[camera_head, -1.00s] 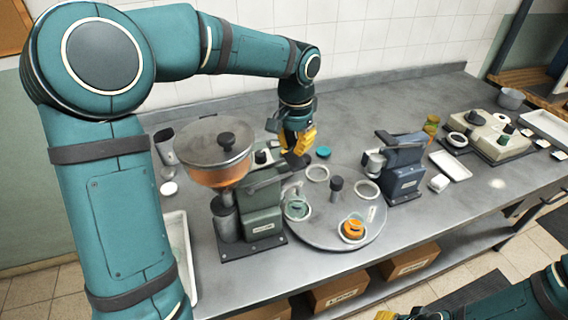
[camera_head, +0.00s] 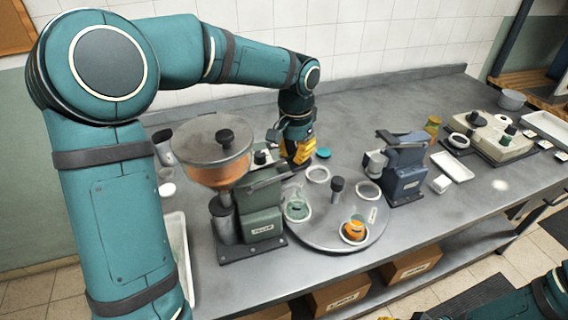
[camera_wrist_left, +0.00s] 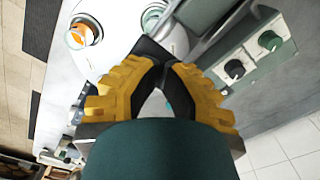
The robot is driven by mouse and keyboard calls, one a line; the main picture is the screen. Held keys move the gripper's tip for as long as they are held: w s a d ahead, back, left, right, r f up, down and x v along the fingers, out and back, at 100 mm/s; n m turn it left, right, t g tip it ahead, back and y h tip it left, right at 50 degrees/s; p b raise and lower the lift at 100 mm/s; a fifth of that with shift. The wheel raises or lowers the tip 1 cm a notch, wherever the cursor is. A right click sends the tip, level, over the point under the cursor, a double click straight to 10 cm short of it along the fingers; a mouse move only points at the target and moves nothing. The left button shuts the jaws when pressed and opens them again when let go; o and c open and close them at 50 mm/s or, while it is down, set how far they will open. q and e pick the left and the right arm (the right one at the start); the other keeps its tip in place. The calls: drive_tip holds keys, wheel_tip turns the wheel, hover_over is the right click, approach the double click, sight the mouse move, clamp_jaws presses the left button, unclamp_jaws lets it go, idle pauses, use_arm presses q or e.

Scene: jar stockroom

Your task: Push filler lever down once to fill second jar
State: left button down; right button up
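The green filler (camera_head: 262,212) stands on the bench with an orange-filled hopper (camera_head: 213,170) on top. Its grey lever (camera_head: 262,181) runs right toward my left gripper (camera_head: 300,164). In the left wrist view the left gripper (camera_wrist_left: 160,66) has its fingertips together, at a dark lever end (camera_wrist_left: 150,47); whether they touch it is unclear. Only a yellow sliver of my right gripper shows at the bottom edge.
A blue-grey machine (camera_head: 402,175) stands right of the turntable. A white tray (camera_head: 452,166) and a beige station (camera_head: 495,138) are farther right. Labelled boxes (camera_head: 412,264) sit below the bench.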

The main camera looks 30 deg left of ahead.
use_arm(q)
drive_tip(key=shift+f, duration=0.2)
use_arm(e)
drive_tip(key=shift+f, duration=0.1)
use_arm(q)
drive_tip(key=shift+w+d+f+b, duration=0.15)
drive_tip(key=shift+f+b, duration=1.3)
drive_tip(key=shift+f, duration=0.8)
use_arm(e)
wheel_tip(320, 180, down, 3)
drive_tip(key=shift+r, duration=0.2)
use_arm(q)
drive_tip(key=shift+r, duration=0.2)
drive_tip(key=shift+r+p, duration=2.2)
drive_tip(key=shift+r, duration=0.3)
drive_tip(key=shift+r+p, duration=1.1)
drive_tip(key=shift+r, duration=0.25)
use_arm(e)
wheel_tip(320, 180, up, 7)
drive_tip(key=shift+w+f, duration=0.15)
drive_tip(key=shift+f, duration=0.05)
